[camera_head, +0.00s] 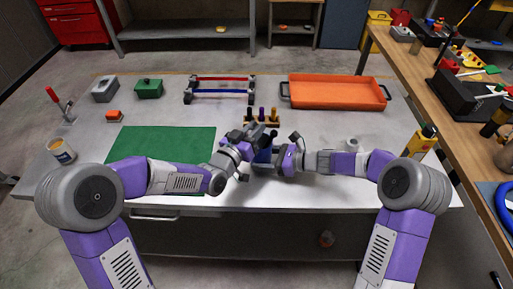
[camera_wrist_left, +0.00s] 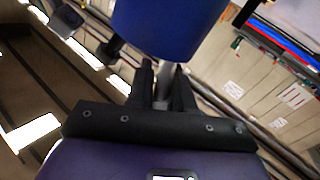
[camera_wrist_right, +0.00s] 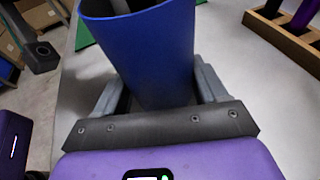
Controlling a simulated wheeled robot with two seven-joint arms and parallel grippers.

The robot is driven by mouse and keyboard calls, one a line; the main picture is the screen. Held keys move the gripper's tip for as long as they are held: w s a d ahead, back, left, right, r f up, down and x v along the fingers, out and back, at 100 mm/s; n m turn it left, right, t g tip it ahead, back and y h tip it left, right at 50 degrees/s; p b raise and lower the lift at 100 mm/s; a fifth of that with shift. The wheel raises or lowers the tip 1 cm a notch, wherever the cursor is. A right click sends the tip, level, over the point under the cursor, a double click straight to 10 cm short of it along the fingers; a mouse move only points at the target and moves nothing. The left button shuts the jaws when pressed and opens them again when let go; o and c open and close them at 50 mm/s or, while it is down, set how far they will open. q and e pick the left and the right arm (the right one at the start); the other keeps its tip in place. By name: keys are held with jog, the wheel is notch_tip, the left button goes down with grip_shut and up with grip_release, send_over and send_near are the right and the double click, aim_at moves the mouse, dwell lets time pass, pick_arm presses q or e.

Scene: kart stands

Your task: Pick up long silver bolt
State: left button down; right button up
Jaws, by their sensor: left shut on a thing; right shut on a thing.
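My right gripper (camera_head: 274,157) is shut on a blue cup (camera_wrist_right: 160,55), with its fingers on either side of the wall. The cup (camera_head: 264,155) hangs tilted over the table's front middle. My left gripper (camera_head: 256,139) is beside and slightly above the cup, its fingers close together on a thin grey-silver piece (camera_wrist_left: 178,82), which looks like the long silver bolt. The fingers hide most of it, so its length cannot be told. In the left wrist view the blue cup (camera_wrist_left: 168,25) fills the top middle. The cup's inside is mostly dark.
A wooden holder (camera_head: 262,122) with upright pegs stands just behind the grippers. A green mat (camera_head: 160,143) lies left. A red-and-blue frame (camera_head: 220,90) and an orange tray (camera_head: 335,92) stand at the back. A yellow bottle (camera_head: 421,141) is at right.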

pick_arm(q)
jog(key=shift+r, duration=0.15)
notch_tip(320, 180, up, 10)
dwell(0.6)
pick_arm(e)
jog(key=o, duration=1)
